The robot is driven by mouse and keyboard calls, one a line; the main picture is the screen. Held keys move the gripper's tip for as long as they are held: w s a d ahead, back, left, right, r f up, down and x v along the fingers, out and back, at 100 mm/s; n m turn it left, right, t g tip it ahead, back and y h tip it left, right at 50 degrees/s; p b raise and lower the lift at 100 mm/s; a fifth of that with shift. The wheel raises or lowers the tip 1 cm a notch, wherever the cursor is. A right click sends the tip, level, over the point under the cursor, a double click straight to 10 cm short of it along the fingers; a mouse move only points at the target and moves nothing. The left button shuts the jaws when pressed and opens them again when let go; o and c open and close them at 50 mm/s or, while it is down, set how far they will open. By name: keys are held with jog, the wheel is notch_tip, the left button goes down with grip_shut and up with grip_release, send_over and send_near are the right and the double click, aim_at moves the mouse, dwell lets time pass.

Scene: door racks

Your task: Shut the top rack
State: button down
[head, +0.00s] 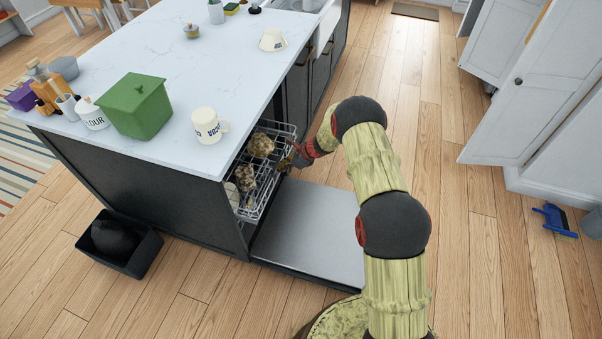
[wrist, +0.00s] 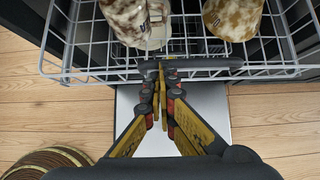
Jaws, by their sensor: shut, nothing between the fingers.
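The top rack (head: 268,187) is a wire rack partly out of the dishwasher in the dark island. It holds mottled brown-and-white dishes (head: 260,145) and a pale one at its near end. The dishwasher door (head: 312,222) lies folded down flat below it. My gripper (head: 291,160) is at the rack's outer side, fingers shut and empty. In the wrist view, the fingertips (wrist: 166,76) are at the middle of the rack's front edge, by a dark grey bar (wrist: 205,64). Whether they touch it I cannot tell. Two mottled dishes (wrist: 138,20) stand just behind that edge.
The white countertop (head: 160,45) above carries a green box (head: 136,105), a white mug (head: 207,126) and several canisters. A black bin (head: 120,245) stands on the floor at left. A blue dustpan (head: 553,219) lies far right.

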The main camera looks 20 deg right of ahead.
jog(key=w+a, duration=0.9)
jog(key=a, duration=0.5)
jog(key=shift+w, duration=0.2)
jog(key=d+f+p+v, duration=0.1)
jog(key=v, duration=0.5)
jog(key=s+p+v, duration=0.1)
jog(key=p+v, duration=0.1)
jog(key=v, duration=0.5)
jog(key=shift+d+f, duration=0.35)
jog(key=shift+d, duration=0.05)
